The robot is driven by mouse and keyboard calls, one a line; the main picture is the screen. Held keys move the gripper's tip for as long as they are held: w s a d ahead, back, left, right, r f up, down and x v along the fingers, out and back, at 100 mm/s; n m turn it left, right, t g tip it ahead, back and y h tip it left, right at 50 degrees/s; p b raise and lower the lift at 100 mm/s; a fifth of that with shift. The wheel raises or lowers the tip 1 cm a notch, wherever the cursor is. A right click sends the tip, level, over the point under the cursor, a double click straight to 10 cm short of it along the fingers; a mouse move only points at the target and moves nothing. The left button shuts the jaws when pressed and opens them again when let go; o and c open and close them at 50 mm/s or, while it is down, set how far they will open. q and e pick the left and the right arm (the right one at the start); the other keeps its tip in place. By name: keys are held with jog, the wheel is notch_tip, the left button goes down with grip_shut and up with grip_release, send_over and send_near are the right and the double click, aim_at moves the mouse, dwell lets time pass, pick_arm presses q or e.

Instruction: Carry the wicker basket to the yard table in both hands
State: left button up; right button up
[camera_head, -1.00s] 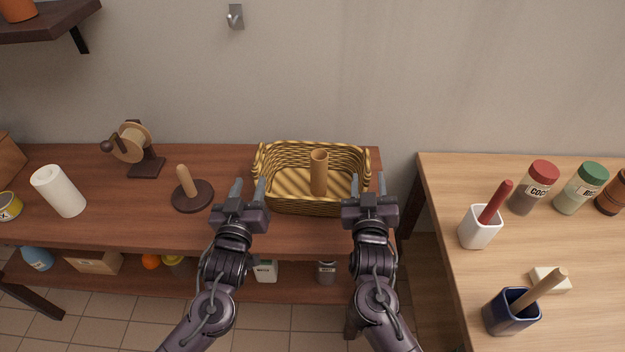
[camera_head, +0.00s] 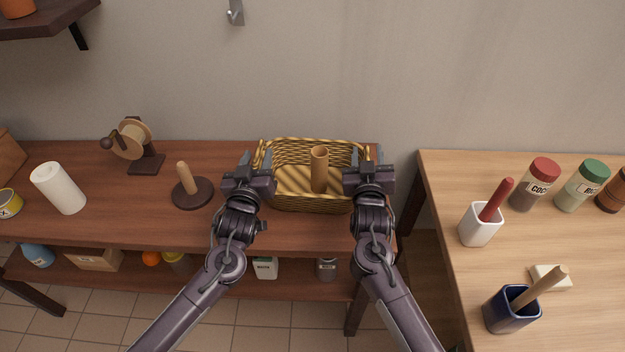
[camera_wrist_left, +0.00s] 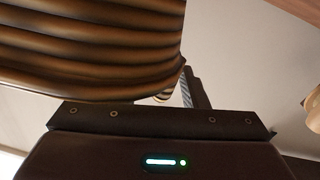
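The yellow-brown wicker basket (camera_head: 312,203) stands on the dark wooden bench, with a brown tube (camera_head: 319,172) upright in it. My left gripper (camera_head: 255,162) is at its left end, its fingers apart with the end wall seemingly between them. In the left wrist view the basket's side (camera_wrist_left: 90,45) fills the upper left; one finger shows beside it, and the other is hidden. My right gripper (camera_head: 368,156) is at the right end, fingers apart around the rim. I see no clear grip on either side. I cannot tell whether the yard table is in view.
The dark bench (camera_head: 120,212) also holds a paper roll (camera_head: 59,188), a peg stand (camera_head: 191,190) and a spool holder (camera_head: 135,145). A light wooden table (camera_head: 440,180) with jars and utensil cups stands right, across a narrow gap. A wall is close behind.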

pick_arm(q)
jog(key=shift+c, duration=0.3)
pick_arm(e)
jog(key=shift+c, duration=0.3)
pick_arm(q)
grip_shut()
pick_arm(e)
grip_shut()
pick_arm(q)
jog(key=shift+r, duration=0.1)
